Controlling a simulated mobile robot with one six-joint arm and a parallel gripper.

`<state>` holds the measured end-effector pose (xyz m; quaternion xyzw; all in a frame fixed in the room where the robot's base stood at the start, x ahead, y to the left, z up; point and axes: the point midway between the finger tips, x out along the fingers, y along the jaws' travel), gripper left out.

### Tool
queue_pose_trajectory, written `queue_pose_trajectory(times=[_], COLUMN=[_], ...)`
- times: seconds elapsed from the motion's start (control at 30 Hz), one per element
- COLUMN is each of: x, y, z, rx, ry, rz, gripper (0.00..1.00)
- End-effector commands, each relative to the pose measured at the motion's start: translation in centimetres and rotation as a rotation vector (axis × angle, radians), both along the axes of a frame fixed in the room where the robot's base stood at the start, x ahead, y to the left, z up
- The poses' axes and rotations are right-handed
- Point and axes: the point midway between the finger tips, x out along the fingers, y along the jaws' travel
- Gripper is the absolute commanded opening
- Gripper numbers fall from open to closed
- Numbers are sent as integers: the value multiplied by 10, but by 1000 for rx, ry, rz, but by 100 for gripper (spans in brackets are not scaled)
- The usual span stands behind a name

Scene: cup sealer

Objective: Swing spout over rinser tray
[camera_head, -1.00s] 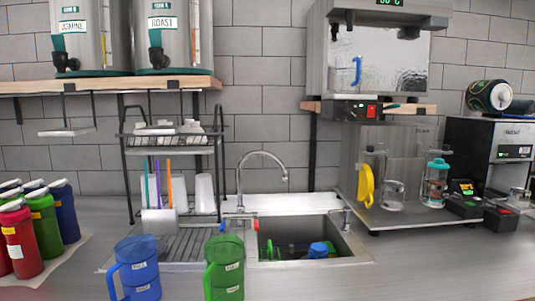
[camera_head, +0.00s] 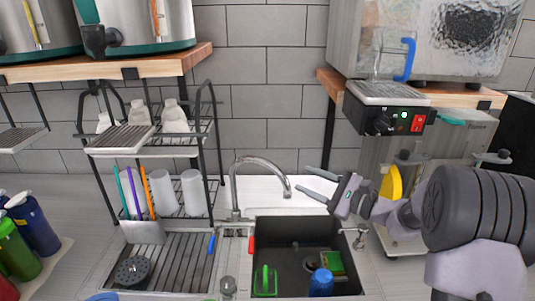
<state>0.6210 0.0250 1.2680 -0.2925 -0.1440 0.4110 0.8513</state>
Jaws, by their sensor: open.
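The spout (camera_head: 262,160) is a chrome gooseneck tap rising behind the left edge of the sink. It arches to the right, and its tip hangs over the back left part of the sink. The rinser tray (camera_head: 180,256) is the ribbed drainboard left of the sink, with a dark round perforated rinser (camera_head: 132,270) at its front left. My gripper (camera_head: 303,178) is open and empty. Its two fingers point left, and their tips are just right of the spout's tip in the picture. I cannot tell the gap in depth.
The dark sink (camera_head: 290,230) holds a green item (camera_head: 265,281), a blue cup (camera_head: 320,284) and a sponge (camera_head: 332,262). A wire rack (camera_head: 211,130) with cups and bottles stands behind the tray. A wooden shelf (camera_head: 335,80) with a control box (camera_head: 385,115) is above my arm.

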Motion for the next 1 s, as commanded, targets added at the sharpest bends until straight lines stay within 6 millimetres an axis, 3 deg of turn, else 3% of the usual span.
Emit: queue_pose_trajectory(times=[0.2, 0.5, 0.7, 1.0], x=[36, 75, 88, 90], y=[49, 99, 115, 117], z=[-1, -1, 0, 0], rx=[-2, -2, -3, -3], ry=[-1, 1, 1, 2], rz=[5, 5, 3, 3], gripper=[42, 42, 42, 42])
